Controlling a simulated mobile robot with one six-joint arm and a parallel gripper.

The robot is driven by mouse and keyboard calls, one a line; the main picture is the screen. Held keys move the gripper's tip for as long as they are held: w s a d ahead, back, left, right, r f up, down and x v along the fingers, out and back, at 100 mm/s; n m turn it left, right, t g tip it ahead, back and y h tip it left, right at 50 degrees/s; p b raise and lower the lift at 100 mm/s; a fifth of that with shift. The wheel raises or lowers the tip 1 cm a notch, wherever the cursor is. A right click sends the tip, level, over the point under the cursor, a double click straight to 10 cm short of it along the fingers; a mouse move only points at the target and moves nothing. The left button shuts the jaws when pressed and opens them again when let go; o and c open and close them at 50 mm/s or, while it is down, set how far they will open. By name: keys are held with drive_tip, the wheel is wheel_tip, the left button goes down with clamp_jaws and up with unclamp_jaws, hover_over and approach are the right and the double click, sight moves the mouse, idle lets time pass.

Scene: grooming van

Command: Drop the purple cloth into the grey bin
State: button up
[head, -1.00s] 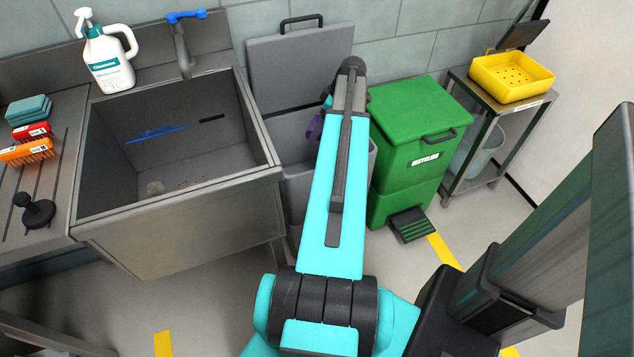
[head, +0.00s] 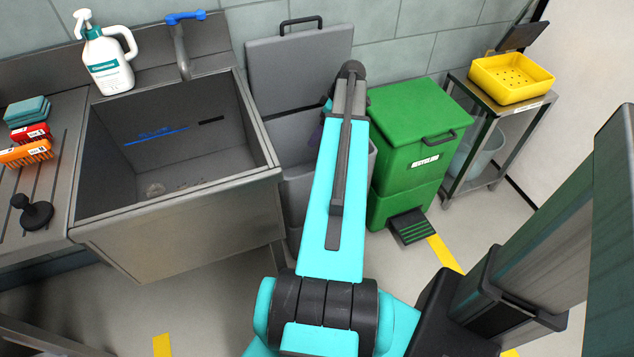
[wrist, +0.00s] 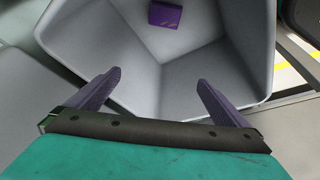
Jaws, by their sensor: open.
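The grey bin (head: 301,190) stands between the sink and the green bin in the head view, its lid raised against the wall. My arm covers much of its opening. In the wrist view the grey bin's inside (wrist: 195,75) fills the picture beyond my gripper (wrist: 158,77). My gripper is open over the bin with nothing between its fingers. The purple cloth (wrist: 165,15) shows as a small folded piece inside the bin, apart from the fingers. I cannot tell whether it rests on the bottom or is still falling. In the head view the cloth is not clearly visible.
A green recycling bin (head: 415,150) stands close on the right of the grey bin. A yellow tray (head: 512,78) sits on a steel stand further right.

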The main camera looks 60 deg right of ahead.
drive_tip(key=v, duration=1.3)
drive_tip(key=shift+s+r, duration=0.3)
idle(0.6)
